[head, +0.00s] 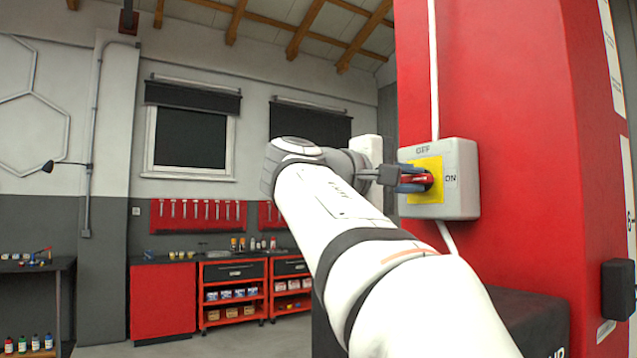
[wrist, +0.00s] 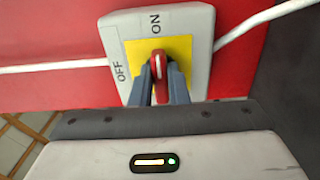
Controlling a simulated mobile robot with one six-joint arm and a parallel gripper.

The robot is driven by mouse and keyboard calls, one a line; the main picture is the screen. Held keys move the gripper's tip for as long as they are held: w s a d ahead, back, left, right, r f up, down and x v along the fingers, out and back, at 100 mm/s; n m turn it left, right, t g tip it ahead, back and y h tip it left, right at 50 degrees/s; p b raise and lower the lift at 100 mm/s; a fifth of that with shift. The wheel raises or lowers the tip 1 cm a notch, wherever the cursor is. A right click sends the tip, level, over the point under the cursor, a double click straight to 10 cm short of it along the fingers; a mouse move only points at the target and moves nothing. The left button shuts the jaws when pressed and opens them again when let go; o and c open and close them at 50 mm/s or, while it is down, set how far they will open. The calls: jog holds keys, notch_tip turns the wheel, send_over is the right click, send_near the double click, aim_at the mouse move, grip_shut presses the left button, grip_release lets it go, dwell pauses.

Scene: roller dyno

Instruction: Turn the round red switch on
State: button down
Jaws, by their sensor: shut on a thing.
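The round red switch (wrist: 159,66) sits on a yellow plate (wrist: 183,48) on a light grey box. In the wrist view its grip bar with a white line stands upright, in line with the ON label at the top; OFF is at the left. My gripper (wrist: 160,80) has a finger on each side of the bar and is shut on it. In the head view my gripper (head: 424,181) reaches the switch (head: 429,181) from the left. The fingers hide part of the switch there. OFF is above and ON at the right in that view.
The grey switch box (head: 459,190) is mounted on a red column (head: 520,120), with white conduit above and below. A dark block (head: 530,320) stands low by the column. Red cabinets (head: 163,300) and a workbench stand far back at the left.

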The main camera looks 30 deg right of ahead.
jog(key=shift+r, duration=0.15)
jog(key=c, duration=1.8)
grip_release()
jog(key=shift+d, duration=0.1)
jog(key=shift+o, duration=0.9)
jog(key=shift+d, duration=0.2)
jog(key=shift+o, duration=1.1)
jog(key=shift+a, duration=0.15)
jog(key=a, duration=0.7)
jog(key=shift+s+a, duration=0.35)
jog(key=shift+f, duration=0.2)
